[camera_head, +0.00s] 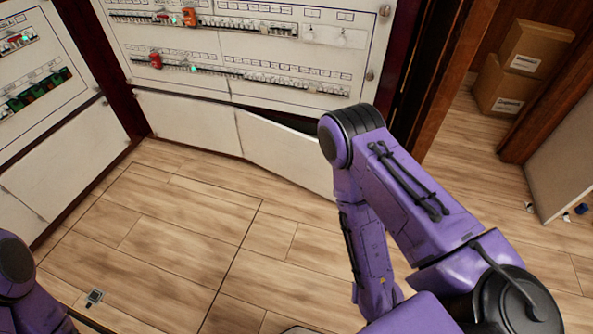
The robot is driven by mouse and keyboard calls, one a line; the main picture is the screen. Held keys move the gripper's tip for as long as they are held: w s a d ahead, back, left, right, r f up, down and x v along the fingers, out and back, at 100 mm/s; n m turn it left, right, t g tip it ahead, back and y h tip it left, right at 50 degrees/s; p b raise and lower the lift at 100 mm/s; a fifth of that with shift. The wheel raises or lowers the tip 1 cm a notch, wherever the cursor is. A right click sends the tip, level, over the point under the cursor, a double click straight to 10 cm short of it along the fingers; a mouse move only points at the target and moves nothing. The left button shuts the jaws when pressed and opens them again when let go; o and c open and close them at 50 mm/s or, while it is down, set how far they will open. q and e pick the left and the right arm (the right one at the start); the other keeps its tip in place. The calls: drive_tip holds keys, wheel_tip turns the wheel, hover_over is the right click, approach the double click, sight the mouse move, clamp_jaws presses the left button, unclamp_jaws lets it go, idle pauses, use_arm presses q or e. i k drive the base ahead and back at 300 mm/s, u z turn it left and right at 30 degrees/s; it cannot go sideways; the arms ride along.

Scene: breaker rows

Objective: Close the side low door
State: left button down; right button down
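A white low door (285,152) sits at the bottom of the breaker cabinet (245,75), right of a flush white low panel (187,122). It stands ajar: its right part swings out over the floor, and a dark gap shows above it. Its right end is hidden behind my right arm. My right arm bends at an elbow in front of the door, and its forearm runs down toward the bottom of the view. Part of my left arm shows at the bottom left corner. Neither gripper is in view.
Another breaker panel with white low panels (65,158) stands at the left. Cardboard boxes (507,88) are stacked beyond a wooden door frame (448,75) at the right. A small dark object (94,297) lies on the wood floor at lower left. The floor before the cabinet is mostly clear.

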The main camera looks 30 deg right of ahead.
sight(298, 157)
drive_tip(key=u, duration=0.6)
drive_tip(key=i, duration=1.1)
drive_tip(key=z, duration=2.15)
